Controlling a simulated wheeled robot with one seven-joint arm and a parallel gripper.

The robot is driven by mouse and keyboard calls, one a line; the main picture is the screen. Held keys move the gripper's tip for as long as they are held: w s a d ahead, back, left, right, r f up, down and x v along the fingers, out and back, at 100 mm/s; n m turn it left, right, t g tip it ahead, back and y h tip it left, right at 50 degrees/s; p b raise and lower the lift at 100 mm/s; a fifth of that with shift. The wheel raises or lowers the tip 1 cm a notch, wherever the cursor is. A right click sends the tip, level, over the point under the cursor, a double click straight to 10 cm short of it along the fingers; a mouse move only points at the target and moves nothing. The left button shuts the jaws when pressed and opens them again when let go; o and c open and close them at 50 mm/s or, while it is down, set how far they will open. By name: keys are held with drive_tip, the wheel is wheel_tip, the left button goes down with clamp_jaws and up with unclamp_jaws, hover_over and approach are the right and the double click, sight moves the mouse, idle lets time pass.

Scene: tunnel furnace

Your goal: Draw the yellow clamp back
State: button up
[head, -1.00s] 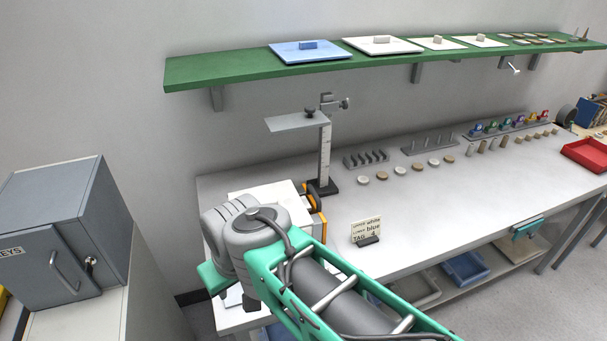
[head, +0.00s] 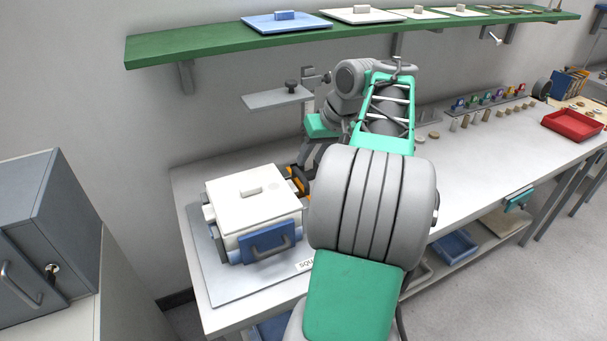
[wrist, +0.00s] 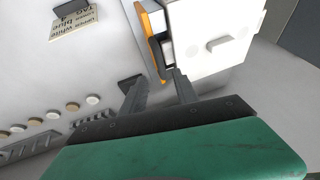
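The yellow clamp (head: 298,181) is on the right side of a white box (head: 235,196), partly hidden by my arm in the head view. In the wrist view the clamp (wrist: 152,48) shows as a yellow-orange strip with dark and grey parts along the box's side. My gripper (wrist: 152,78) is open in the wrist view, its two grey fingers apart. The right fingertip is close to the clamp's dark lower end; I cannot tell whether they touch. Nothing shows between the fingers. In the head view the fingertips are hard to make out.
The box has a blue front plate (head: 268,241) and stands on a grey base plate (head: 208,262). A grey stand (head: 277,98) rises behind my gripper. A green shelf (head: 205,45) runs above. A tag card (wrist: 75,22) and several discs lie on the bench beside my gripper.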

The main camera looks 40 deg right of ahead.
sight(301, 174)
drive_tip(key=b+x, duration=0.1)
drive_tip(key=x, duration=0.5)
drive_tip(key=shift+w+a+f, duration=0.1)
drive_tip(key=shift+f, duration=0.05)
drive_tip(key=shift+c, duration=0.4)
clamp_jaws()
idle(0.7)
